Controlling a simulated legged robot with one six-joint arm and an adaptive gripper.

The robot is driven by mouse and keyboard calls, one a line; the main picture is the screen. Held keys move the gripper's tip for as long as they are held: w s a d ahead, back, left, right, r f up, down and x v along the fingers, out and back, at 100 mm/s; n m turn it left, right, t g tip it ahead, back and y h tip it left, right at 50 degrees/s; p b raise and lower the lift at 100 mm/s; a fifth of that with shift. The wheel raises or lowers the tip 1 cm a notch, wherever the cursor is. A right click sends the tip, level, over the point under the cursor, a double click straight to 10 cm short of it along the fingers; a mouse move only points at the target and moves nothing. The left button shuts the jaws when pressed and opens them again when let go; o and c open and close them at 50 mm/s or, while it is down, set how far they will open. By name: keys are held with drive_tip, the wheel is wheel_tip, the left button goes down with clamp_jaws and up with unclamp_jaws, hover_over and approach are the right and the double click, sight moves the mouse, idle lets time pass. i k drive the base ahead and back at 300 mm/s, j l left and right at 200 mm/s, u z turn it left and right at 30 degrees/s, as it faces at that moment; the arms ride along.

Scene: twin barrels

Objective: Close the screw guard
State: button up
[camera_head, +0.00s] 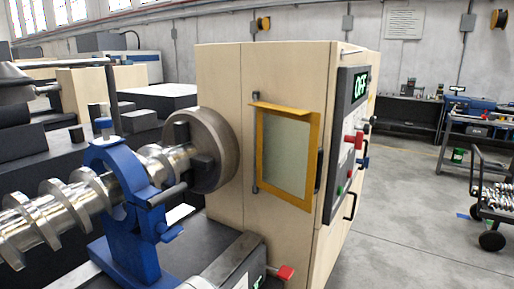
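A yellow-framed panel with a pale window (287,155) is on the front of the beige machine cabinet (222,75); it may be the screw guard, but I cannot tell for sure. A thin vertical rod runs along its left side and a dark handle (320,168) is at its right. I cannot tell whether the panel is open or shut. A large shiny screw (60,208) lies exposed at the left, held in the round chuck (215,150) and passing through a blue support (127,240). My gripper is not in view.
A red-tipped lever (285,273) stands out low in front. A wheeled cart (495,195) is at the far right. The grey floor (410,225) between is clear.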

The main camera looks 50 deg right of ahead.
sight(316, 152)
drive_tip(key=l+u, duration=0.1)
drive_tip(key=l, duration=0.35)
drive_tip(key=k+l+u, duration=0.1)
drive_tip(key=l, duration=0.35)
drive_tip(key=l+u, duration=0.1)
drive_tip(key=l, duration=0.35)
drive_tip(key=k+l+u, duration=0.1)
drive_tip(key=l, duration=0.35)
drive_tip(key=k+l+u, duration=0.1)
drive_tip(key=l, duration=0.35)
drive_tip(key=k+l+u, duration=0.1)
drive_tip(key=l, duration=0.3)
drive_tip(key=k+l, duration=0.15)
drive_tip(key=l, duration=0.25)
drive_tip(key=k+l+u, duration=0.15)
drive_tip(key=l, duration=0.3)
